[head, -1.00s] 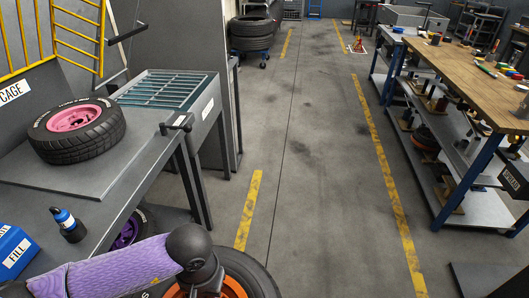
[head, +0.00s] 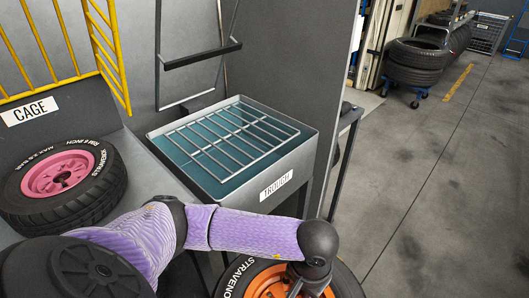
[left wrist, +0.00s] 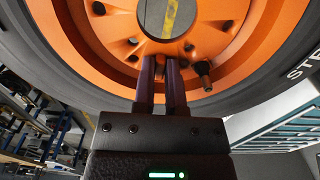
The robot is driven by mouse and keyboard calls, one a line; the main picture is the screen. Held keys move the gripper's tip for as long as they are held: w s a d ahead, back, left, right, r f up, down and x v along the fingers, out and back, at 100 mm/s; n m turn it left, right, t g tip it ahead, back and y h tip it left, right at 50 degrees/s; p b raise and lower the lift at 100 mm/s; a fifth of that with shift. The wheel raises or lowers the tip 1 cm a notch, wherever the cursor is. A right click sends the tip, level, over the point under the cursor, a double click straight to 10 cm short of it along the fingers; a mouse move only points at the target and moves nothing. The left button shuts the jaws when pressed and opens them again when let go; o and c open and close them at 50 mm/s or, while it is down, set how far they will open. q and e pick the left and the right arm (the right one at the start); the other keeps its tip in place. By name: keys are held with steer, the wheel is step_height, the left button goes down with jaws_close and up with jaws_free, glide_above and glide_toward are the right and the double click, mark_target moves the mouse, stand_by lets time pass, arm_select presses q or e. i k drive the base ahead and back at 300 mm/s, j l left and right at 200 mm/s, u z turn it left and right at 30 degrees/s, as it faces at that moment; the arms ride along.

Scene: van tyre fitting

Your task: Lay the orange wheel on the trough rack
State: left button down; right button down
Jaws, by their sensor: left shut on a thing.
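The orange wheel (head: 266,282), a black tyre on an orange rim, is at the bottom of the head view, partly cut off. It is in front of the trough (head: 276,186), not on it. The trough rack (head: 235,137), a grid of grey bars over blue-green water, is empty. My left gripper (left wrist: 163,75) is shut on the wheel's rim near its centre hole; the fingertips reach into the orange metal. In the head view my arm partly covers the wheel. The rack also shows at the right of the left wrist view (left wrist: 285,130). My right gripper is not in view.
A pink-rimmed wheel (head: 60,176) lies on the bench left of the trough, before the yellow cage (head: 105,50). A grey panel with a bar (head: 203,53) stands behind the trough. Stacked tyres (head: 414,62) stand farther back. The floor at right is clear.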

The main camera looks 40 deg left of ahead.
mark_target(231, 132)
steer(key=i+l+u, duration=0.1)
steer(key=i+u, duration=0.15)
steer(key=i, duration=0.3)
steer(key=i+l+u, duration=0.15)
steer(key=i+u, duration=0.15)
steer(key=i, duration=0.2)
steer(key=i+l+u, duration=0.25)
steer(key=i, duration=0.25)
steer(key=l, duration=0.1)
